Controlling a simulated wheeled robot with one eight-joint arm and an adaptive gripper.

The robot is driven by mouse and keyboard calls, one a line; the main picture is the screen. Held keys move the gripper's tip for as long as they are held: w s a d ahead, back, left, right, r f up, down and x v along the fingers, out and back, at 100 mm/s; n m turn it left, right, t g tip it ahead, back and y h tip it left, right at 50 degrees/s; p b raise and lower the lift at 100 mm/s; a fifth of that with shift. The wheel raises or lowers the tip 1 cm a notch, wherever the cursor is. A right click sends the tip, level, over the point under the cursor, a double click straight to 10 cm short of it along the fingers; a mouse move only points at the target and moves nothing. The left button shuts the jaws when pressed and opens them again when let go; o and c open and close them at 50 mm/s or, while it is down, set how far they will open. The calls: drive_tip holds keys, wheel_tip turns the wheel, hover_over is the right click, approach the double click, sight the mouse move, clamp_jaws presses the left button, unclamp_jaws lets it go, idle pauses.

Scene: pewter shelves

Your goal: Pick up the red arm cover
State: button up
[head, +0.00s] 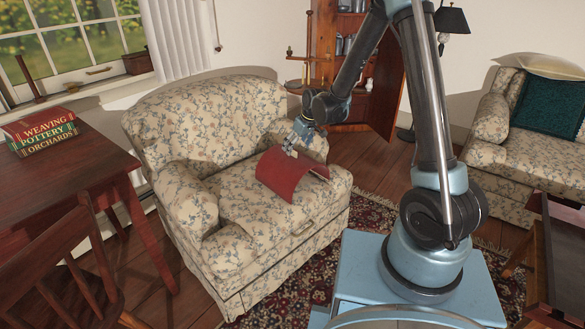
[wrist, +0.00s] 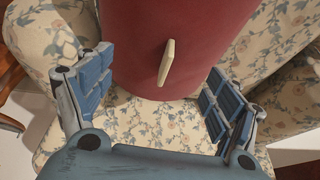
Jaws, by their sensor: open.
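The red arm cover (head: 284,178) is a curved red sheet resting on the seat of the floral armchair (head: 205,112). In the wrist view the red cover (wrist: 215,40) fills the upper middle, with a pale upright tab (wrist: 166,62) standing out from its surface. My gripper (head: 293,147) is just over the cover's upper edge in the head view. In the wrist view my gripper (wrist: 155,78) is open, with its blue-padded fingers apart on either side of the tab. Whether a finger touches the cover cannot be told.
The chair's arms and back rise around the seat. A wooden table (head: 60,172) with stacked books (head: 40,130) stands at left, a wooden chair (head: 75,270) in front of it. A floral sofa (head: 510,150) is at right. A patterned rug (head: 285,290) covers the floor.

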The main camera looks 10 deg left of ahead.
sight(292, 156)
drive_tip(key=a+f, duration=0.1)
drive_tip(key=f, duration=0.1)
drive_tip(key=shift+w+a+f, duration=0.1)
drive_tip(key=shift+a+f, duration=0.2)
drive_tip(key=shift+a, duration=0.05)
drive_tip(key=shift+x, duration=0.95)
drive_tip(key=shift+d, duration=0.1)
drive_tip(key=c, duration=1.2)
drive_tip(key=shift+c, duration=0.3)
